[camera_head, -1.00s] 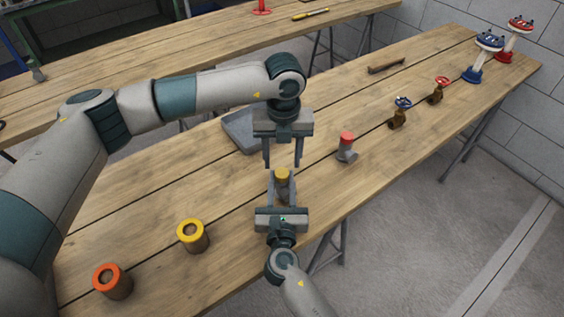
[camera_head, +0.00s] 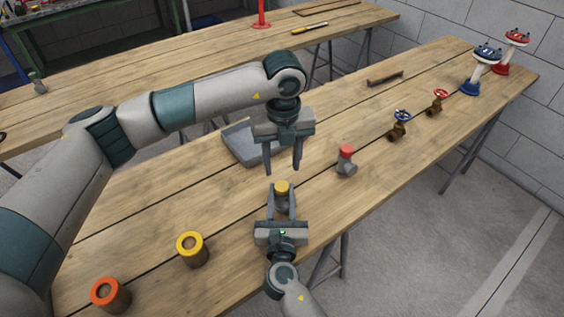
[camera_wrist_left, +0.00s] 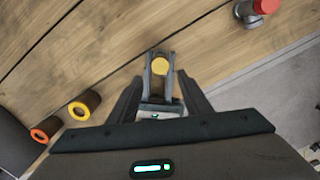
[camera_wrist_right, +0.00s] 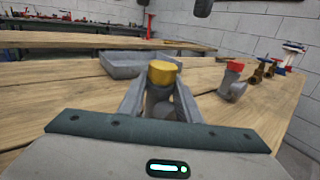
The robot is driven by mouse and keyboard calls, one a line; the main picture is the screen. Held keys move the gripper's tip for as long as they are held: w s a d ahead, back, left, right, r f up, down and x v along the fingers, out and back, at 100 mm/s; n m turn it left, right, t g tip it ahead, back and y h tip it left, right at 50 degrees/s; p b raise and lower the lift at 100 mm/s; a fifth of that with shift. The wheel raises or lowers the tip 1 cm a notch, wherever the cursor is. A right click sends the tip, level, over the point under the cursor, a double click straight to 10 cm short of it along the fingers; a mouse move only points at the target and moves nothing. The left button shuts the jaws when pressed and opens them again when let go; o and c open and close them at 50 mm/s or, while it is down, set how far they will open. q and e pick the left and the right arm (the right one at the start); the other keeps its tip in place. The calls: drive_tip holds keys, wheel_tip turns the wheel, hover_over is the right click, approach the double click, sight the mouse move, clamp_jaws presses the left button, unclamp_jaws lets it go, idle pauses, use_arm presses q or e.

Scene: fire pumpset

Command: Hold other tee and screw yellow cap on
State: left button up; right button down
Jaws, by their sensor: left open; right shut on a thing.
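A grey tee (camera_head: 283,203) with a yellow cap (camera_head: 282,187) on its top stands upright between the fingers of my right gripper (camera_head: 282,196). The right gripper is shut on the tee; the right wrist view shows the yellow cap (camera_wrist_right: 163,73) above the fingers. I cannot tell how far the cap is screwed on. My left gripper (camera_head: 282,170) is open and empty, pointing down above and slightly behind the cap. In the left wrist view the yellow cap (camera_wrist_left: 160,66) lies between and beyond the open fingers. Another grey tee with a red cap (camera_head: 346,152) stands to the right.
A yellow-ringed cylinder (camera_head: 192,250) and an orange-ringed cylinder (camera_head: 110,295) stand at the front left. A grey tray (camera_head: 240,143) lies behind the left gripper. Valves with blue (camera_head: 402,116) and red (camera_head: 440,94) handwheels stand farther right.

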sight(281, 186)
use_arm(q)
drive_tip(key=shift+f, duration=0.2)
use_arm(e)
drive_tip(key=shift+f, duration=0.3)
use_arm(q)
drive_tip(key=shift+w+f, duration=0.15)
drive_tip(key=shift+f, duration=3.7)
drive_tip(key=c, duration=1.1)
drive_tip(key=o, duration=1.2)
drive_tip(key=shift+c, duration=0.2)
drive_tip(key=shift+r, duration=0.1)
drive_tip(key=shift+r, duration=2.15)
